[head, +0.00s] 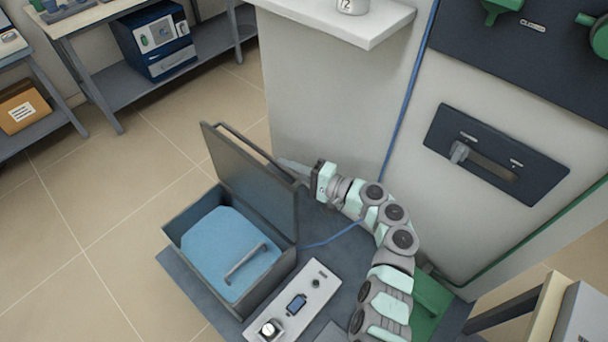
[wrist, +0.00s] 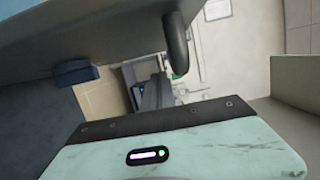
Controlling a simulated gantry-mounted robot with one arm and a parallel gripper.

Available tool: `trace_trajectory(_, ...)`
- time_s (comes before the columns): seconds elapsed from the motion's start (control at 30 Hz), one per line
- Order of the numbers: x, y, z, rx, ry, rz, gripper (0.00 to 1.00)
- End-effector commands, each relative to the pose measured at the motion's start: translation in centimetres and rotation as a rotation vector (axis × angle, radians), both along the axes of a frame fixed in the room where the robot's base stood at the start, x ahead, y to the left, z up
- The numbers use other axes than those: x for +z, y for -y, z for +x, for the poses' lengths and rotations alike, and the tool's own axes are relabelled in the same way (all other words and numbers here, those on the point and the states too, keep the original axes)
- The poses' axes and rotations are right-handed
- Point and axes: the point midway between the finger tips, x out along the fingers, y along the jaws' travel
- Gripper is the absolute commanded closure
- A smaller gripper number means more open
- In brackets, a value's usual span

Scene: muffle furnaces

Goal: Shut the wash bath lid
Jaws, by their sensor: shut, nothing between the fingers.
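The wash bath (head: 178,238) is an open grey box holding a blue insert with a grey bar handle, left of centre in the head view. Its grey lid (head: 245,178) stands raised, nearly upright, along the bath's far right side, with a bar handle (head: 262,149) along its outer face. My gripper (head: 285,163) is behind the lid, near its upper edge and handle. It is shut and empty; whether it touches the lid cannot be told. In the wrist view, the lid (wrist: 90,35) fills the upper left, and the dark handle end (wrist: 177,45) hangs at the top centre.
A white control panel (head: 318,289) lies right of the bath. A white wall block with a shelf (head: 375,30) stands behind my arm. A blue cable (head: 405,105) runs down it. Open tiled floor lies left of the bath; a bench (head: 110,62) stands at the back left.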

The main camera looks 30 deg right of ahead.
Motion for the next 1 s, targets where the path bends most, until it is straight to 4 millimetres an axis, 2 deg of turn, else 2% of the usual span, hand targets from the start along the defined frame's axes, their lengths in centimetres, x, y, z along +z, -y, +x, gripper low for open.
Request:
trace_trajectory(0.4, -0.1, -3.2, -1.4, -0.001, -0.002, 0.003, 1.00)
trace_trajectory(1.0, 0.0, -3.6, -1.6, -0.004, 0.002, -0.008, 1.00)
